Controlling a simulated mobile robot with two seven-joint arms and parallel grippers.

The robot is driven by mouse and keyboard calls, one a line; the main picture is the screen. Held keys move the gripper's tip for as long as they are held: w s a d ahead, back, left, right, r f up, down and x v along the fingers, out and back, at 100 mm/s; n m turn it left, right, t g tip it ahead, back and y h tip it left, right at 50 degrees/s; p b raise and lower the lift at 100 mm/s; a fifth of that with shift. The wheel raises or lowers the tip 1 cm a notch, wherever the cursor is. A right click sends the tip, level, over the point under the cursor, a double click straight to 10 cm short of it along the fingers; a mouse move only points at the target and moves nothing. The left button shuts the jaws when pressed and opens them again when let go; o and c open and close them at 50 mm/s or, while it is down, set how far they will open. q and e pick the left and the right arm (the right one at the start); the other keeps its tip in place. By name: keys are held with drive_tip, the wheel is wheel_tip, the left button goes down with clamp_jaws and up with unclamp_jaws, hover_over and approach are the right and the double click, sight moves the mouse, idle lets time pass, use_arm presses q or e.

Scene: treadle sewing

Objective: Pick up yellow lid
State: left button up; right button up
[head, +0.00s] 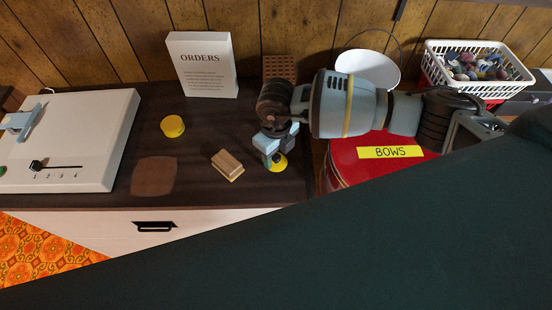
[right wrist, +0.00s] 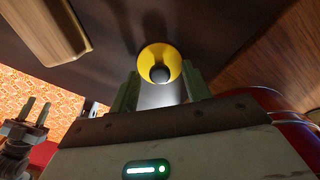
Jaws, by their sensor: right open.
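The yellow lid (head: 279,162) is a small round disc with a dark knob, lying on the dark tabletop near its right front edge. My right gripper (head: 273,158) is right over it, pointing down, and hides part of it in the head view. In the right wrist view the lid (right wrist: 160,50) shows just beyond and between the open fingertips (right wrist: 158,88). The fingers are apart and I see no grip on it. My left gripper is outside the head view; what looks like it (right wrist: 35,112) shows at the left of the right wrist view, its two fingers apart.
A yellow round container (head: 173,126) stands left of a wooden block (head: 228,165). An orders sign (head: 203,65) and a brown perforated block (head: 280,67) stand behind. A red bows tin (head: 350,165) is close right of my gripper. A white control box (head: 75,140) fills the left.

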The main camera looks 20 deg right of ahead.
sight(276, 156)
drive_tip(key=shift+f, duration=0.1)
drive_tip(key=c, duration=1)
drive_tip(key=shift+c, duration=0.2)
clamp_jaws()
